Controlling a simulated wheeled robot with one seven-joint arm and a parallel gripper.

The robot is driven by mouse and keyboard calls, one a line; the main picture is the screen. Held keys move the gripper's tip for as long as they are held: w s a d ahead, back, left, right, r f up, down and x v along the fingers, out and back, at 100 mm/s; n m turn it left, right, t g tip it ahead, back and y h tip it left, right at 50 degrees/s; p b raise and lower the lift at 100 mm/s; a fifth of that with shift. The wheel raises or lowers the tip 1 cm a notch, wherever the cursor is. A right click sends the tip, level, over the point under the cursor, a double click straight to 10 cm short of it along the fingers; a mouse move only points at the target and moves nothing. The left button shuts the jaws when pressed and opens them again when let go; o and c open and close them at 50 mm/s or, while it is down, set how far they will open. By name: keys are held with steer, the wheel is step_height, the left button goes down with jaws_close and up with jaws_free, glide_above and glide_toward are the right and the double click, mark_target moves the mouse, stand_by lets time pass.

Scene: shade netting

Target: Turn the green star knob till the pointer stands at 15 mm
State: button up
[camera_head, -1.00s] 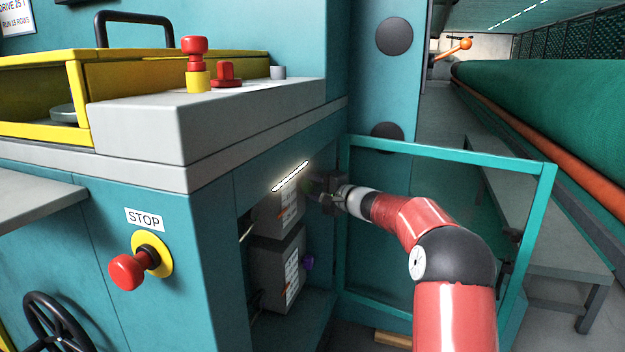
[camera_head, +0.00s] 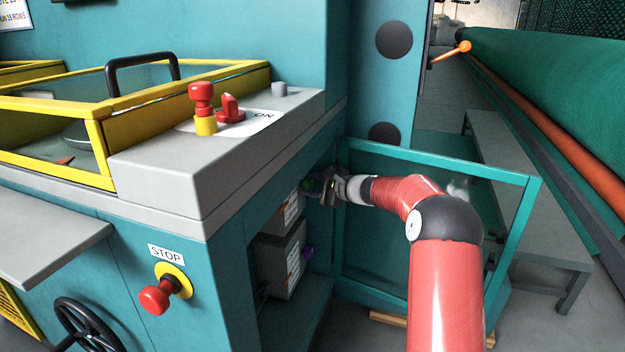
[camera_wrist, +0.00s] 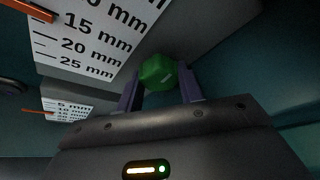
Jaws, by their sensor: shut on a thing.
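The green star knob (camera_wrist: 158,72) sits between the two fingers of my gripper (camera_wrist: 159,88) in the wrist view, and the gripper is shut on it. In the head view my gripper (camera_head: 322,187) reaches into the open cabinet at the upper grey box (camera_head: 290,214), with a bit of green (camera_head: 306,185) at its tip. The upper white scale (camera_wrist: 85,50) shows 15, 20 and 25 mm. Its orange pointer (camera_wrist: 28,9) ends close to the 15 mm row; the exact mark is hard to read. The scale's top is cut off.
A lower grey box (camera_head: 278,262) with a purple knob (camera_head: 308,252) stands below; its scale (camera_wrist: 68,110) has its own orange pointer (camera_wrist: 36,111). The open teal door frame (camera_head: 440,166) is beside my arm. A red STOP button (camera_head: 156,299) is on the cabinet front.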

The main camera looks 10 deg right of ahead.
steer(key=shift+f, duration=0.1)
stand_by(0.3)
steer(key=o, duration=1)
steer(key=b+v, duration=0.1)
steer(key=v, duration=0.7)
steer(key=shift+a, duration=0.1)
